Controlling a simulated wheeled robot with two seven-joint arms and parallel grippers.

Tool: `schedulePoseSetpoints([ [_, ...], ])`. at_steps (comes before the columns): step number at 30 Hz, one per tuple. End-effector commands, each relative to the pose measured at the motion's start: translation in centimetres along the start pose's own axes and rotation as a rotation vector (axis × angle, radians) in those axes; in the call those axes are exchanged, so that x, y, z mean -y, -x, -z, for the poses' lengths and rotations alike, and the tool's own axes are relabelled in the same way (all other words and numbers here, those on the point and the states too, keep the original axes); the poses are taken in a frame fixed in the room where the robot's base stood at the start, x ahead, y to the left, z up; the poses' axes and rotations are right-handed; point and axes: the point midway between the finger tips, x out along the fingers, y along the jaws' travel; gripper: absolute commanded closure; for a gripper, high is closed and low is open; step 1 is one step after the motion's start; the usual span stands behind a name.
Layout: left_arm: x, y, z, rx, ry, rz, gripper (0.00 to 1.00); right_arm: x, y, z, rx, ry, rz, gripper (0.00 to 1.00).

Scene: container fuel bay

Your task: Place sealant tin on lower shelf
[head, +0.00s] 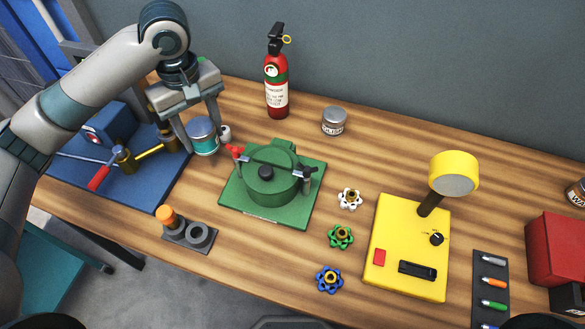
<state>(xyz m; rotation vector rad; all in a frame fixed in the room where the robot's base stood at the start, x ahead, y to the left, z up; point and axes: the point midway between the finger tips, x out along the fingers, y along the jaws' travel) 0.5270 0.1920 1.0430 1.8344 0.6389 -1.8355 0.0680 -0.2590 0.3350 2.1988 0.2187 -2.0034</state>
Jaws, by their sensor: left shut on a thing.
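My left gripper (201,130) comes down from the upper left and is shut on a small tin (204,142) with a grey lid and a teal band. The tin is upright between the two fingers, above the back left of the wooden bench, beside the blue board. Its label is not readable, so I cannot confirm that it is the sealant tin. A second grey tin (333,121) stands on the bench near the wall. My right gripper is not in view. No lower shelf can be clearly made out; a teal surface (60,262) shows below the bench at left.
A red extinguisher (277,88) stands behind the green fixture (270,185). The blue board (125,180) holds a brass valve with a red handle. A yellow device (408,245), several handwheels and a red box (556,250) fill the right. Bare wood (290,265) shows at front.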

Motion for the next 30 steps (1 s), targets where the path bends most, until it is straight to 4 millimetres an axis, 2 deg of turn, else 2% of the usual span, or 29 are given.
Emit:
schedulePoseSetpoints([
  [8,0.0,-0.2,0.0,0.000,-0.002,0.000,0.79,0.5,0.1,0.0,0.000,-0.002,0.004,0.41],
  [11,0.0,-1.0,-0.1,0.003,-0.002,0.001,0.79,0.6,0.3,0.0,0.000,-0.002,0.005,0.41],
  [21,0.1,-5.6,0.0,0.002,-0.001,0.001,0.79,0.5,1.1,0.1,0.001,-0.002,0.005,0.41],
  [30,0.0,-6.2,0.0,0.000,-0.003,-0.001,0.79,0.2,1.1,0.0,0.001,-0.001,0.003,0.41],
])
